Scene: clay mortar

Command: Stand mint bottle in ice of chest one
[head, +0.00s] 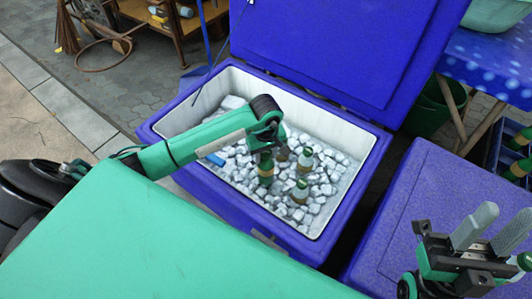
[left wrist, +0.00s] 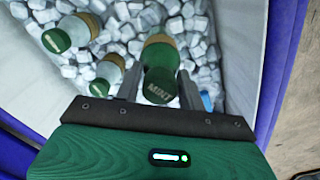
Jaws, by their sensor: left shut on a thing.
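The open blue chest (head: 365,165) with white inner walls is filled with pale ice cubes (head: 238,172). My left gripper (head: 266,152) reaches down into the chest. It is shut on the mint bottle (head: 265,170), a green bottle with a tan band, held roughly upright at the ice. In the left wrist view the mint bottle's green cap, lettered MINT (left wrist: 160,86), sits between the fingers of my left gripper (left wrist: 160,90). Whether its base is sunk in the ice is hard to tell. My right gripper (head: 492,232) is open and empty, above the right-hand chest.
Several other capped bottles stand in the ice, one in front (head: 300,191) and one behind (head: 305,160). A blue object (head: 216,159) lies at the left of the ice. A closed blue chest (head: 400,215) stands at the right. The raised lid (head: 340,45) is behind.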

